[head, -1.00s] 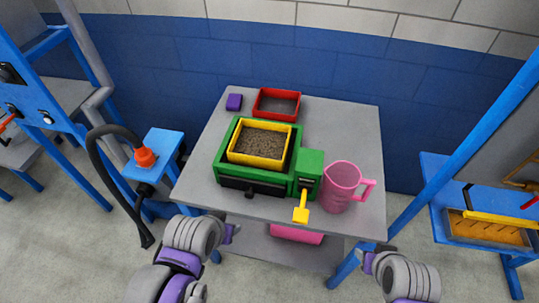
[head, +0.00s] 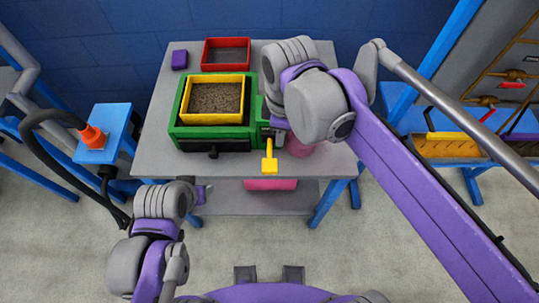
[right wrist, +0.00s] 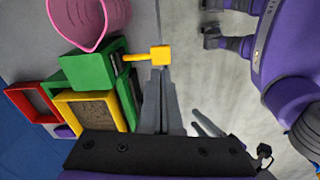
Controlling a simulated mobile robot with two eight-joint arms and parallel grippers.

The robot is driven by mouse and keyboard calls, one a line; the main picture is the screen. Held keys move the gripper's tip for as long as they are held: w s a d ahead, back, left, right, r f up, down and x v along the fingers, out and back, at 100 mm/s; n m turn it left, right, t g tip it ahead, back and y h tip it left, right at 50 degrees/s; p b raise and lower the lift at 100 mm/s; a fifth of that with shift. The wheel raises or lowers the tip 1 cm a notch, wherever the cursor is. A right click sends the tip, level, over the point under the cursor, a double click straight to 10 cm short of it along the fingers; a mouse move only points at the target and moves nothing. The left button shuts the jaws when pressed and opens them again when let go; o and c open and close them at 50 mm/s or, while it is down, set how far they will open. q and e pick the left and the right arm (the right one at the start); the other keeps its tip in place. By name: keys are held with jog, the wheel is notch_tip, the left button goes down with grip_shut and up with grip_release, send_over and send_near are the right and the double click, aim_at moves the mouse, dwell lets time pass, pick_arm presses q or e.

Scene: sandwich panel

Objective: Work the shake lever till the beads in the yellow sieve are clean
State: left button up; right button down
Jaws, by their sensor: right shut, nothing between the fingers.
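The yellow sieve (head: 213,118) sits in the green shaker (head: 213,146) on the table; grey-brown grainy stuff (head: 215,98) fills it, and no clean beads can be told apart. The yellow shake lever (head: 269,163) sticks out from the front of the shaker's right side, pointing down. In the right wrist view, my right gripper (right wrist: 161,78) is shut and empty, its fingertips close to the lever's handle (right wrist: 160,56); contact cannot be told. In the head view my right wrist hides much of this gripper.
A pink pitcher (right wrist: 88,22) stands right of the shaker, mostly hidden by my right arm in the head view. A red tray (head: 226,43) and a purple block (head: 179,59) lie at the back. A pink bin (head: 270,184) sits below the tabletop. The table's front left is clear.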

aim_at(270, 166)
jog(key=shift+w+a+r+n+g, duration=0.15)
jog(key=shift+a+r+n, duration=0.1)
jog(key=shift+a+n, duration=0.35)
jog(key=shift+w+a+r+n+g, duration=0.15)
jog(key=shift+a+r+n, duration=0.05)
jog(key=shift+a+n, duration=0.4)
notch_tip(270, 166, down, 14)
jog(key=shift+f+b, duration=0.1)
jog(key=shift+b, duration=0.35)
